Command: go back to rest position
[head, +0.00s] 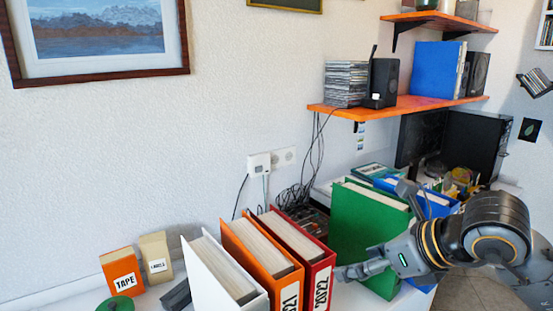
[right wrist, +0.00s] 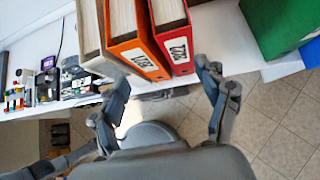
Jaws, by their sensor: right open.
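My right gripper (head: 372,232) reaches in from the right in the head view, its fingers spread beside the green binder. In the right wrist view the same gripper (right wrist: 162,74) is open with nothing between its fingers. Its fingertips are near the lower ends of the red binder (right wrist: 172,40) labelled 2022 and the orange binder (right wrist: 128,30). The red binder (head: 302,245), orange binder (head: 255,250) and white binder (head: 222,270) stand side by side in the head view. My left gripper is not in view.
The green binder (head: 365,225) stands partly behind my right arm, with a blue binder (head: 425,200) beside it. Small TAPE (head: 122,272) and cream (head: 155,255) boxes stand left. Orange shelves (head: 420,103) hang above. Tiled floor (right wrist: 285,130) shows past the table edge.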

